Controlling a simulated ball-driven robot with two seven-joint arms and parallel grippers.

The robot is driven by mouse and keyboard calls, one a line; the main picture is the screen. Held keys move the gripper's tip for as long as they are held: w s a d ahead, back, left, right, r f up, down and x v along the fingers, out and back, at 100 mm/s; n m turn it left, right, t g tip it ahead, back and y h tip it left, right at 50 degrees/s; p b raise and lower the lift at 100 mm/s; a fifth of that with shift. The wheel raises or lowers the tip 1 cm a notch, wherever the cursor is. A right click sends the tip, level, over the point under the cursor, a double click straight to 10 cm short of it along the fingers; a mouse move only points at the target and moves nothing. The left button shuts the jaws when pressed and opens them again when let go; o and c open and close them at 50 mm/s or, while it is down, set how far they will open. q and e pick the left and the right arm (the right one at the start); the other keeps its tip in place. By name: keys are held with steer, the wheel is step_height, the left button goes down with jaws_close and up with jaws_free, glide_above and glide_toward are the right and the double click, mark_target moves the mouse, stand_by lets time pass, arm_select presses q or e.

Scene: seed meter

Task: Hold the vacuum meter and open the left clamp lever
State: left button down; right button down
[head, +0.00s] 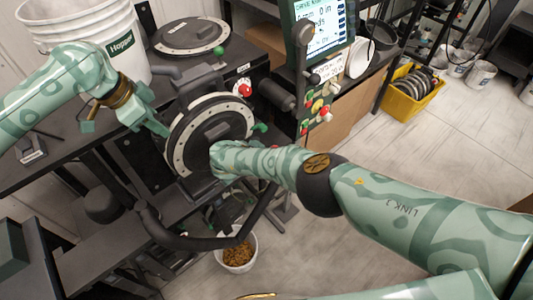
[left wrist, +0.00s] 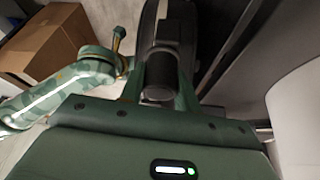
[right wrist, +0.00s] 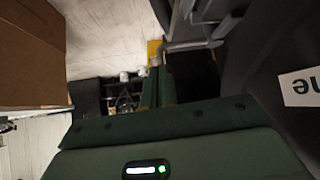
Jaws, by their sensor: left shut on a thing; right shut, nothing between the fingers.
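The vacuum meter (head: 243,110), a dark round housing with a pale studded ring, stands at the middle of the head view. My left gripper (head: 160,130) is at its left edge. In the left wrist view, the left fingers are shut around a dark cylindrical part (left wrist: 160,80) that appears to belong to the meter. The right wrist is in front of the meter's lower right; its fingers are hidden in the head view. In the right wrist view, my right gripper (right wrist: 157,85) is shut and empty. A green-tipped lever (head: 260,127) shows at the meter's right; I cannot make out a left clamp lever.
A second round disc unit (head: 190,36) lies on the black bench behind. A white bucket (head: 120,45) stands at the back left. A screen (head: 322,28) is behind right. A tub of seed (head: 238,252) sits below. A yellow crate (head: 410,90) is on the floor.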

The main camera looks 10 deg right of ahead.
steer(key=shift+w+d+f, duration=0.15)
steer(key=shift+w+d, duration=0.25)
steer(key=shift+d, duration=0.05)
steer(key=shift+w, duration=0.1)
